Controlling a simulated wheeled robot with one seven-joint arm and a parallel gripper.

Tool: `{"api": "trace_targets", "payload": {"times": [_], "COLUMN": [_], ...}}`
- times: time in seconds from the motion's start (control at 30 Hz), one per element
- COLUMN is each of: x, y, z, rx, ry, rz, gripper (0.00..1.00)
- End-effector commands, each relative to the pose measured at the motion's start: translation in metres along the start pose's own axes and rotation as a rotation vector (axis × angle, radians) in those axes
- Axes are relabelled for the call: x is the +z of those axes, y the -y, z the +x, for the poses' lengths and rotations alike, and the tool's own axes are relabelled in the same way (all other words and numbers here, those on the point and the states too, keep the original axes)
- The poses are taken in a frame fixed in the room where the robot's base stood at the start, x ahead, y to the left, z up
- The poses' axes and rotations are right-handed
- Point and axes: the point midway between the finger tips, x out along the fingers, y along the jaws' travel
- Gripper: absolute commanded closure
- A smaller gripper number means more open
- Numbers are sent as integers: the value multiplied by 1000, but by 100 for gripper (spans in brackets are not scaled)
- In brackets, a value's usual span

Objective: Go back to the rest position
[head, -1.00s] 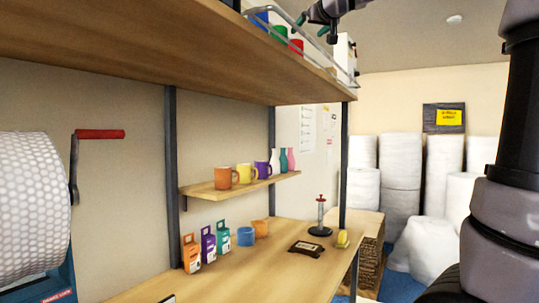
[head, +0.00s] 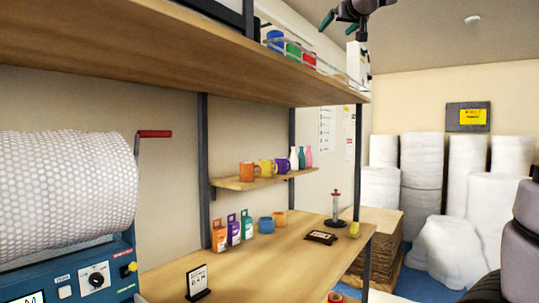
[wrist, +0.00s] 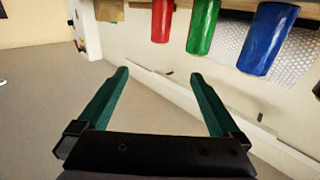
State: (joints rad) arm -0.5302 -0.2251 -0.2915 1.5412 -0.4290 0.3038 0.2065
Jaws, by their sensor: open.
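My gripper (wrist: 158,78) is open and empty, with its two green fingers spread apart in the wrist view. In the head view my gripper (head: 344,22) is at the top edge, beside the right end of the high shelf (head: 190,45). Red (wrist: 162,20), green (wrist: 202,27) and blue (wrist: 267,38) cylinders show beyond the fingertips in the wrist view, apart from them. In the head view the blue (head: 274,38) and green (head: 293,50) ones stand on the high shelf behind a rail.
A bubble-wrap roll (head: 65,190) on a blue machine (head: 75,275) stands at the left. A small shelf (head: 262,182) holds mugs and bottles above the workbench (head: 265,270). Stacked cardboard (head: 378,240) and white rolls (head: 423,170) stand behind at the right.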

Motion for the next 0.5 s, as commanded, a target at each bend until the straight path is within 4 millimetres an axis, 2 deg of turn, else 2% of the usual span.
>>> {"api": "trace_targets", "payload": {"times": [0.27, 0.37, 0.5], "x": [40, 60, 97], "y": [-15, -20, -28], "z": [-19, -29, -49], "rx": [19, 28, 43], "ry": [95, 140, 223], "rz": [55, 79, 125], "gripper": [0, 0, 0]}}
